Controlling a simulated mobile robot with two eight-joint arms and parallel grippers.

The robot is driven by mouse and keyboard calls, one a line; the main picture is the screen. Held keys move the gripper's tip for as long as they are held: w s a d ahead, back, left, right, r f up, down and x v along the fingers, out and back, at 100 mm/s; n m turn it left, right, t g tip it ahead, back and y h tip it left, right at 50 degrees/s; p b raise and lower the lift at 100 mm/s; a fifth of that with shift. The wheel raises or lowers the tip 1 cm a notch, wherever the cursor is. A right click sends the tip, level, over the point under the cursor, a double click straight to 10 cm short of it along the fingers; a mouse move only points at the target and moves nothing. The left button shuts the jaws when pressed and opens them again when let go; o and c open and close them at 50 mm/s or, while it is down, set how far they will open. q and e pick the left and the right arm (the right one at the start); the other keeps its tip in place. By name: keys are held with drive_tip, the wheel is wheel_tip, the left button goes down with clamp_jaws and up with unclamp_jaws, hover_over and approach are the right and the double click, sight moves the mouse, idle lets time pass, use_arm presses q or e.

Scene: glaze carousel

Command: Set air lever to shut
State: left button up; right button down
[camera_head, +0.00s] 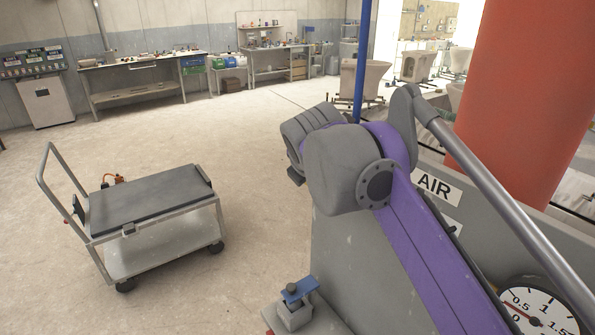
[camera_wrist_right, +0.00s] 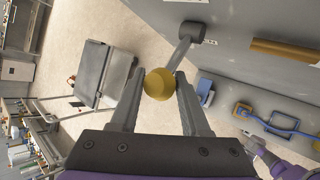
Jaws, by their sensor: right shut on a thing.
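The air lever shows in the right wrist view as a grey rod (camera_wrist_right: 178,55) with a yellow ball knob (camera_wrist_right: 158,84), running up to a dark pivot (camera_wrist_right: 190,32) on a grey panel. My right gripper (camera_wrist_right: 160,82) is shut on the yellow knob, with one finger on each side. In the head view an AIR label (camera_head: 436,186) is on the grey panel beside my purple arm; the lever and right gripper are hidden there. A small purple and grey arm part, apparently my left arm (camera_wrist_right: 268,158), shows at the wrist view's lower right; its jaws are unclear.
A gauge (camera_head: 540,312) sits at the head view's lower right. A red-orange column (camera_head: 525,95) stands behind the panel. A blue-topped clamp (camera_head: 297,293) is at bottom centre. A cart (camera_head: 150,205) stands on open floor at left, with workbenches (camera_head: 140,75) beyond.

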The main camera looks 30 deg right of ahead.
use_arm(q)
drive_tip(key=shift+w+r+p, duration=0.35)
drive_tip(key=shift+w+r, duration=0.35)
use_arm(e)
drive_tip(key=shift+d+r+m+y, duration=0.35)
drive_tip(key=shift+r+y, duration=0.25)
drive_tip(key=shift+y, duration=0.2)
drive_tip(key=shift+c, duration=1.9)
unclamp_jaws()
use_arm(q)
drive_tip(key=shift+w+r, duration=0.25)
drive_tip(key=shift+r, duration=0.1)
use_arm(e)
drive_tip(key=v, duration=1)
drive_tip(key=shift+r, duration=0.4)
drive_tip(key=shift+s+f, duration=0.1)
